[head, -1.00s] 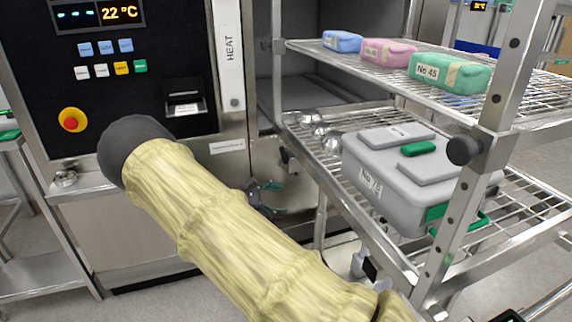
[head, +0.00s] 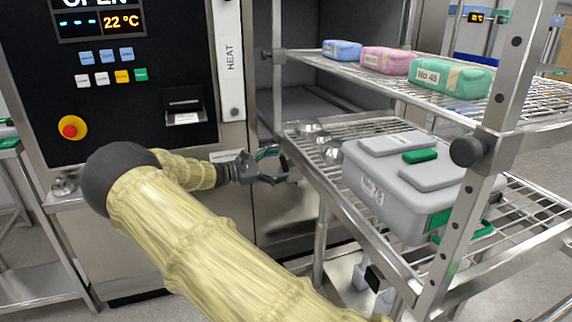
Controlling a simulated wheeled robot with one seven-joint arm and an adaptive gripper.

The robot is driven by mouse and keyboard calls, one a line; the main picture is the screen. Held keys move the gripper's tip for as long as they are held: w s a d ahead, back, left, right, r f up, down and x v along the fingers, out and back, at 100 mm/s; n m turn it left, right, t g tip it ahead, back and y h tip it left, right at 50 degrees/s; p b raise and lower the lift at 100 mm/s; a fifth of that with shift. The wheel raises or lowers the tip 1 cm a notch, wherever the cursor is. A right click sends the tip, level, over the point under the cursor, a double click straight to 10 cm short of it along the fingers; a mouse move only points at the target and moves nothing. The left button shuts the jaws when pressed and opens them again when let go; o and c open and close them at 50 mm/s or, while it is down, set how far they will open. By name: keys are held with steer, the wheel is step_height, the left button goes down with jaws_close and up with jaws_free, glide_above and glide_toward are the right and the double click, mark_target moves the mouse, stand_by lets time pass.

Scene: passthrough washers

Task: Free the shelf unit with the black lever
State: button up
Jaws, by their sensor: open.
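The shelf unit (head: 353,201) is a metal rack with wire shelves, standing against the open chamber of the machine. My gripper (head: 283,166) is open and empty, at the left front corner of the rack's middle shelf, in front of the machine's lower panel. A small dark piece at that corner, possibly the black lever, is now hidden behind or beside my gripper. I cannot tell whether my fingers touch it. A round black knob (head: 468,152) sits on the rack's near post.
A grey case (head: 385,205) and several metal bowls (head: 312,129) lie on the middle shelf. Blue, pink and green packs (head: 455,79) lie on the upper shelf. The machine panel has a red stop button (head: 72,127). A side table stands at left.

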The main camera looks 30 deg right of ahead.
steer(key=shift+x, duration=1.45)
steer(key=c, duration=1.5)
steer(key=shift+o, duration=0.2)
